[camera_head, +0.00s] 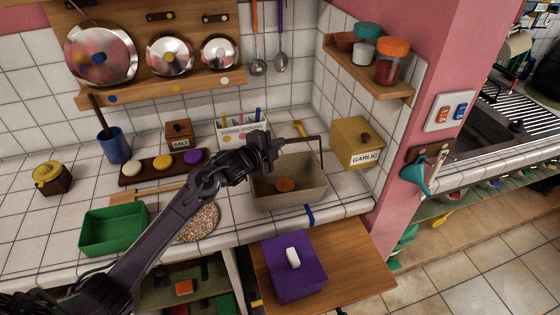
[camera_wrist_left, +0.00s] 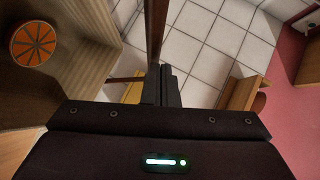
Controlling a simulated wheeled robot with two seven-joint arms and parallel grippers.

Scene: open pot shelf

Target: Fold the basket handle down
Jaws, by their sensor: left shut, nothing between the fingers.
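The tan basket (camera_head: 290,200) stands on the tiled counter, with an orange round piece (camera_head: 285,185) inside. Its thin brown handle (camera_head: 321,147) is raised above the rim; its left part is hidden behind my gripper. My left gripper (camera_head: 277,147) is shut and empty at the handle's left end, above the basket. In the left wrist view the shut fingers (camera_wrist_left: 161,72) point at the handle bar (camera_wrist_left: 155,30), which runs up the picture; I cannot tell whether they touch. The basket wall (camera_wrist_left: 85,50) and the orange piece (camera_wrist_left: 34,42) show at left. My right gripper is not in view.
A yellow garlic box (camera_head: 357,145) stands right of the basket, near the wall. A white utensil holder (camera_head: 240,134) is behind. A round speckled mat (camera_head: 199,222) and green tray (camera_head: 114,230) lie left. A purple box (camera_head: 293,268) sits on the pulled-out board below.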

